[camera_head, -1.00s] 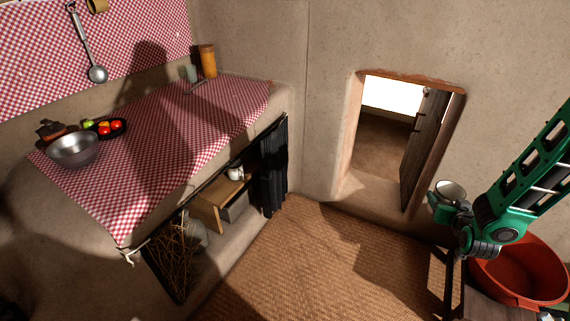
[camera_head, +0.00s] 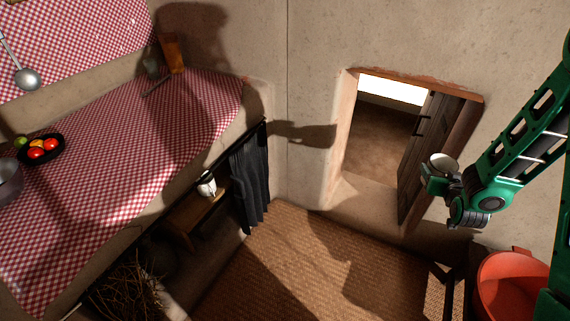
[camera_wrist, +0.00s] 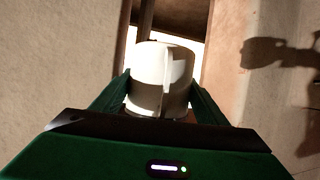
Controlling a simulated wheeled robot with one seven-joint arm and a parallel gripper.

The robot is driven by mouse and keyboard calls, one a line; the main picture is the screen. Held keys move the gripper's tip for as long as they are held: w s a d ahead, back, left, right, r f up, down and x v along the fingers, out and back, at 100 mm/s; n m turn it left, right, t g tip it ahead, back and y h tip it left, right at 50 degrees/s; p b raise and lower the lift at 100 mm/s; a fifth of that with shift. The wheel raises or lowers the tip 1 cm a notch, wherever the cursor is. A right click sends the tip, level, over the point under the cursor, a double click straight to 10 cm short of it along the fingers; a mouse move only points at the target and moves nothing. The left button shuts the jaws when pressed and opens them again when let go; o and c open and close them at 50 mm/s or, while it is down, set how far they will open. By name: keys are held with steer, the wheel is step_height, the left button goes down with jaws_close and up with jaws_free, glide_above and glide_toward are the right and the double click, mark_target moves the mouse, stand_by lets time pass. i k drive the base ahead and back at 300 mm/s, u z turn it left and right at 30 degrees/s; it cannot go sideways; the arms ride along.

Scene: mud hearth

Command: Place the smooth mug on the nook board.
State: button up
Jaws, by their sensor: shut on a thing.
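The white mug (camera_wrist: 160,75) is held between the two green fingers of my gripper (camera_wrist: 160,100) in the wrist view. In the head view my gripper (camera_head: 441,178) is at the right, in front of the small doorway, and the pale rim of the mug (camera_head: 443,162) shows above it. The mug is off any surface. A wooden board (camera_head: 190,218) in the nook under the counter carries a small white vessel (camera_head: 207,184). The board is to the left of my gripper, well apart from it, and partly in shadow.
A dark curtain (camera_head: 250,180) hangs beside the nook. The checked counter (camera_head: 130,160) above holds a black dish (camera_head: 41,150) of fruit and an amber container (camera_head: 173,54). A red tub (camera_head: 512,285) stands at lower right. The woven floor between is clear.

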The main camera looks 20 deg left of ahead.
mark_target(190, 212)
steer(key=z, duration=0.05)
steer(key=i, duration=0.55)
steer(key=u, duration=1.55)
